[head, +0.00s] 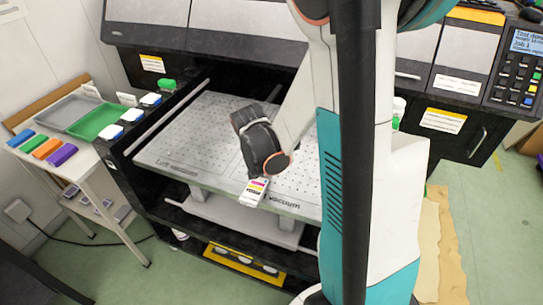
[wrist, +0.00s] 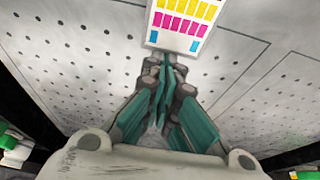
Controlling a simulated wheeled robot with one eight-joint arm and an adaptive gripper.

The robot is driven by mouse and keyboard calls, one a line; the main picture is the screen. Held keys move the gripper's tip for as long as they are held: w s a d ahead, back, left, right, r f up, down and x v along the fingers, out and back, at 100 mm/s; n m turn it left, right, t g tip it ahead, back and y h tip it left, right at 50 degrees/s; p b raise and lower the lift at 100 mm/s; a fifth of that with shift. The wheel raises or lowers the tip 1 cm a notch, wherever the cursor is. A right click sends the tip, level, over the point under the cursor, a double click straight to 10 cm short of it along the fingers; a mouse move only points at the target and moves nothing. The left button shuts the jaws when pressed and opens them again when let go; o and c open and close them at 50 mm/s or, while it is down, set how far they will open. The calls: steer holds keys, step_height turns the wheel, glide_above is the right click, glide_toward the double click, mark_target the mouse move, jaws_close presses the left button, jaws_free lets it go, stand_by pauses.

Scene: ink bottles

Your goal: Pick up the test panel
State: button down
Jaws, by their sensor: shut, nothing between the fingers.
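The test panel is a small white card with yellow, magenta and cyan patches (head: 254,190). It is at the front edge of the perforated vacuum bed (head: 190,140), below my gripper in the head view. In the wrist view the panel (wrist: 182,20) is at the top centre, its upper part cut off by the frame. My gripper (wrist: 165,62) is shut and empty, its fingertips pointing at the panel's near edge. Whether they touch it I cannot tell. In the head view my gripper (head: 262,160) hides part of the bed behind it.
Black printer walls and a rail flank the bed, with white and blue bottles (head: 132,115) on the left wall. A side table at left holds grey and green trays (head: 97,122) and coloured blocks (head: 47,149). A keypad with display (head: 520,75) is at upper right.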

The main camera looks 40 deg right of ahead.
steer(key=shift+s+a, duration=0.25)
steer(key=shift+a, duration=0.15)
steer(key=shift+d, duration=0.1)
